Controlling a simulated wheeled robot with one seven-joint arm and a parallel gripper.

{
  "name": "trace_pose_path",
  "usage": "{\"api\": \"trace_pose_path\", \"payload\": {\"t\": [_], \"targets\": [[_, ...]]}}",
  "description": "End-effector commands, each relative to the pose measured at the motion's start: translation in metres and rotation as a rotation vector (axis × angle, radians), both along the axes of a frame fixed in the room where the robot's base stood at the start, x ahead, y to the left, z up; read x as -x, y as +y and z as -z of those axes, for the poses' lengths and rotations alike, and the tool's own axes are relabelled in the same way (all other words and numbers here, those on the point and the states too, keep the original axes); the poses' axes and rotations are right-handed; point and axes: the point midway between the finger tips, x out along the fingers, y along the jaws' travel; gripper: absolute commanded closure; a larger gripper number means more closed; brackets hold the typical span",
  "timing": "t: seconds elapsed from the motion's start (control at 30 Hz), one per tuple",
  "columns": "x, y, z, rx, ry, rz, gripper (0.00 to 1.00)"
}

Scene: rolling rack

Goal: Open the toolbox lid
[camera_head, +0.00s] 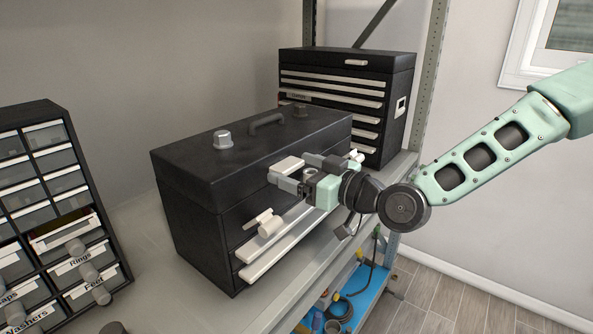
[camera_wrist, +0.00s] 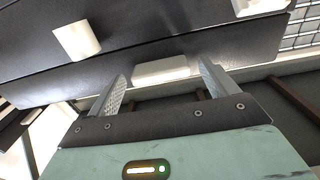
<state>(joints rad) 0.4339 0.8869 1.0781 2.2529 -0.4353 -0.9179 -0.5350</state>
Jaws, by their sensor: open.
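The black toolbox (camera_head: 190,215) stands on the shelf with its lid (camera_head: 215,165) down. A dark carrying handle (camera_head: 267,123) is on top of the lid. A pale latch-like piece (camera_head: 285,166) sits on the upper front; in the wrist view a pale piece (camera_wrist: 160,69) lies between my fingertips. My gripper (camera_head: 297,174) is at the toolbox's front from the right. In the wrist view, its fingers (camera_wrist: 161,80) are open, one on each side of that pale piece. I cannot tell whether they touch it.
A black drawer cabinet (camera_head: 345,68) stands behind the toolbox. A small-parts organiser (camera_head: 55,150) stands to the left. A metal rack post (camera_head: 430,90) rises at the right. A lower shelf holds a blue tray (camera_head: 365,297) with several items.

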Motion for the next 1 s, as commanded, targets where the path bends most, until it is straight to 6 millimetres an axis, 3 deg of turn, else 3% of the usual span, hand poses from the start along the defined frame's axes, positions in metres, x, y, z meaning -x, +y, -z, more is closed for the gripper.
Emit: {"api": "trace_pose_path", "payload": {"t": [0.37,0.6,0.83,1.0], "targets": [[-0.004,0.005,0.0,0.001,0.001,0.0,0.15],[-0.003,0.005,0.0,0.001,0.001,0.0,0.78],[-0.003,0.008,-0.009,0.019,0.012,-0.001,0.77],[-0.004,0.018,-0.031,0.072,0.049,-0.002,0.77]]}}
